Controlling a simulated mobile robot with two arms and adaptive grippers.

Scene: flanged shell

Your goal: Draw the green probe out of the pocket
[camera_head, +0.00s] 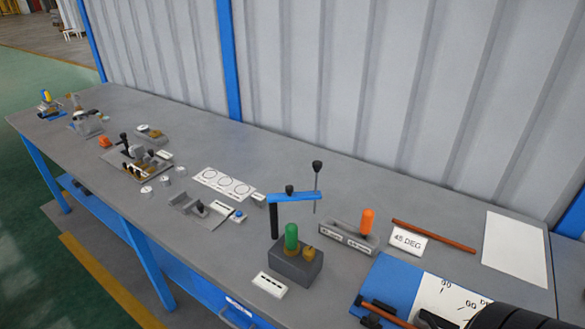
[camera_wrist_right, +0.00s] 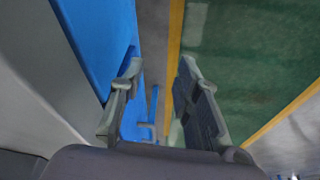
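The green probe (camera_head: 291,237) stands upright in a dark grey block (camera_head: 296,264) near the front edge of the bench in the head view. Only its rounded green upper part shows; the lower part is hidden in the block. A short brass-coloured knob (camera_head: 309,253) sits beside it on the same block. My right gripper (camera_wrist_right: 158,85) shows in the right wrist view with its two fingers apart and nothing between them. Beyond the fingers are the blue bench frame and the floor. My left gripper is not in view.
A blue arm on a black post (camera_head: 274,221) stands just behind the block. A white label (camera_head: 270,284) lies in front. Several fixtures fill the bench's left.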

